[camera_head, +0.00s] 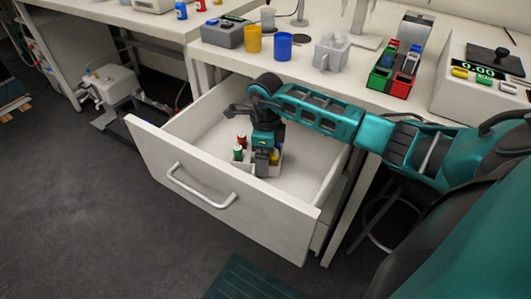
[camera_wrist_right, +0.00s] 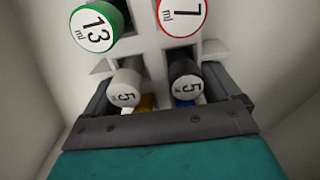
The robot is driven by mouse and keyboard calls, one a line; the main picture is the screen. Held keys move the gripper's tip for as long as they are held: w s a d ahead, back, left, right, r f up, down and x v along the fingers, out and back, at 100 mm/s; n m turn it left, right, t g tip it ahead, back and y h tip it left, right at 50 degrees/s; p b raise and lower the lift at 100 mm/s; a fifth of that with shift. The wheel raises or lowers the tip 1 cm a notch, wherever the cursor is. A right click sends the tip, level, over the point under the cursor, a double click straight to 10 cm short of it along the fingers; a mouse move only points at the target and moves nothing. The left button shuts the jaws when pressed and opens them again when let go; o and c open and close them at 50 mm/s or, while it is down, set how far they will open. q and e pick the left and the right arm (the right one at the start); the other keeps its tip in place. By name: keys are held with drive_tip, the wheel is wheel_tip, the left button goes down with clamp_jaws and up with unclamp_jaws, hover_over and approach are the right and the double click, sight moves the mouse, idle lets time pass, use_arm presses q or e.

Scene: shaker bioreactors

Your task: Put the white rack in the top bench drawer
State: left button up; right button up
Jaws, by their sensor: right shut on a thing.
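The white rack (camera_wrist_right: 152,42) is inside the open top bench drawer (camera_head: 215,205) and holds several capped vials. A green-capped vial marked 13 (camera_wrist_right: 93,28), a red-capped vial marked 7 (camera_wrist_right: 182,14) and two marked 5 show in the right wrist view. My right gripper (camera_head: 262,165) reaches down into the drawer from the right, and its jaws (camera_wrist_right: 175,95) are shut on the rack. In the head view the gripper covers much of the rack (camera_head: 279,160). I cannot tell whether the rack touches the drawer floor. My left gripper is not in view.
The drawer is pulled well out, with bare floor (camera_head: 307,170) around the rack. On the bench stand a yellow cup (camera_head: 253,40), a blue cup (camera_head: 283,46), a pale grey block-shaped holder (camera_head: 331,51), a green-and-red vial holder (camera_head: 391,78) and a scale (camera_head: 480,85).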

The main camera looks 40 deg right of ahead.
drive_tip(key=o, duration=0.8)
drive_tip(key=shift+r+p, duration=0.2)
drive_tip(key=shift+p, duration=0.1)
wheel_tip(320, 180, up, 12)
drive_tip(key=shift+f+p, duration=0.1)
drive_tip(key=shift+p, duration=0.85)
